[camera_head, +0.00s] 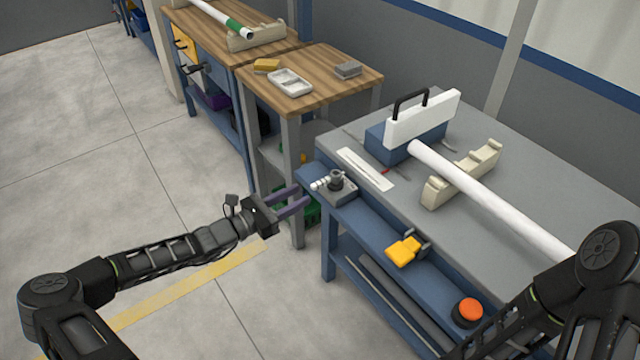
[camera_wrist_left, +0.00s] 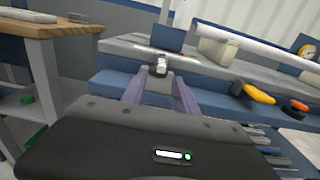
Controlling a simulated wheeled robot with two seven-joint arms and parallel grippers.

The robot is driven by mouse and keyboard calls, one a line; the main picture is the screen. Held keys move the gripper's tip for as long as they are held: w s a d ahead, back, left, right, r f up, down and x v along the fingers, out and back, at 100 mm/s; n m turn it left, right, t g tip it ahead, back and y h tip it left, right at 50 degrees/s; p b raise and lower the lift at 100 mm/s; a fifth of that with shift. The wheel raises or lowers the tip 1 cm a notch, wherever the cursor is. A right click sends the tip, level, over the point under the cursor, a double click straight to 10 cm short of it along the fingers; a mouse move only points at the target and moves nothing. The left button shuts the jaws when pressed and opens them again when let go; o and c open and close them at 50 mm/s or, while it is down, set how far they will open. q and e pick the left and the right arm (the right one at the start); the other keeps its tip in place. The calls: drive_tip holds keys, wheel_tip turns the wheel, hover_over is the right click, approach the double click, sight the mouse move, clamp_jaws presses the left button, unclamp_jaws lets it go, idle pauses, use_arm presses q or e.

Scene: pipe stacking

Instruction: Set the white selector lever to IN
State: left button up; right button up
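The white selector lever (camera_head: 320,184) sticks out to the left from a dark round knob (camera_head: 336,179). The knob stands on a grey selector block (camera_head: 339,193) at the left end of the blue bench ledge. My left gripper (camera_head: 303,197) is open and empty, its two purple fingers apart and pointing at the lever from the left, just short of it. In the left wrist view the selector block (camera_wrist_left: 157,71) shows between and beyond the fingertips, with the pale lever (camera_wrist_left: 152,54) across its top. Any IN marking is too small to read. My right gripper is out of view.
A yellow pedal-like part (camera_head: 404,251) and an orange button (camera_head: 468,312) are along the ledge. A white pipe (camera_head: 490,200) lies over a cream support (camera_head: 462,174) on the grey bench. A wooden table (camera_head: 318,98) stands behind left.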

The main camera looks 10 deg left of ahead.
sight(320, 186)
use_arm(q)
drive_tip(key=x, duration=0.7)
drive_tip(key=shift+w+d+p, duration=0.25)
drive_tip(key=shift+d+p, duration=0.05)
drive_tip(key=shift+p, duration=0.05)
clamp_jaws()
idle(1.2)
